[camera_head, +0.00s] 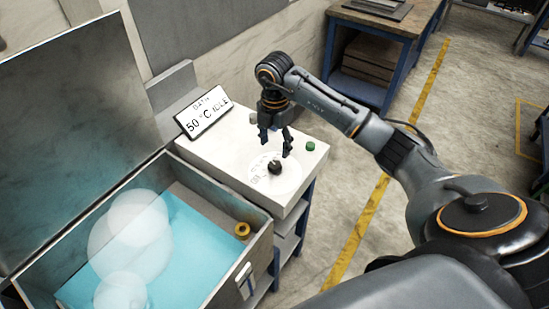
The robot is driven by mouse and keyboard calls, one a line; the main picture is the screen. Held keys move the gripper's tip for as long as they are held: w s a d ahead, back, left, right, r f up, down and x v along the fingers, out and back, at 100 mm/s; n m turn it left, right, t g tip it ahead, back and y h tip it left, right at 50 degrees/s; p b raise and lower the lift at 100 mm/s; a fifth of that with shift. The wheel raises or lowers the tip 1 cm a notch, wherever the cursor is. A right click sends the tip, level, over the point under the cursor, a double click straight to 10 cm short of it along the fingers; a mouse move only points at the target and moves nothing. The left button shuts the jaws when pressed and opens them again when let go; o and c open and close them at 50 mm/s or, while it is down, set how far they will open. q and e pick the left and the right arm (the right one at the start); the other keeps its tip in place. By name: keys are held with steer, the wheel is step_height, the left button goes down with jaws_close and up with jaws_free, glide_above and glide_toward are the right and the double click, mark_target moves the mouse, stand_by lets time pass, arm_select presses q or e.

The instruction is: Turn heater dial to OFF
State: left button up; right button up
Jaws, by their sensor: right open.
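The heater dial (275,167) is a small black knob on a white round scale (286,180) with faint markings, on top of the light panel beside the bath. The markings are too small to read, so I cannot tell where the dial points. My right gripper (276,151) points down just above the dial, its fingers apart and empty. I cannot tell whether a fingertip touches the dial. A sign (203,112) behind it reads "BATH 50 °C IDLE". My left gripper is not in view.
The open bath (262,225) holds blue liquid with pale round shapes; its raised lid (75,130) stands at left. A green button (310,146) sits right of the dial. A brass knob (242,230) is at the bath's right corner.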

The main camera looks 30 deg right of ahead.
mark_target(275, 165)
step_height(275, 165, down, 8)
steer(key=shift+r+p, duration=0.1)
steer(key=shift+p, duration=0.8)
steer(key=shift+c, duration=0.5)
steer(key=c, duration=1.1)
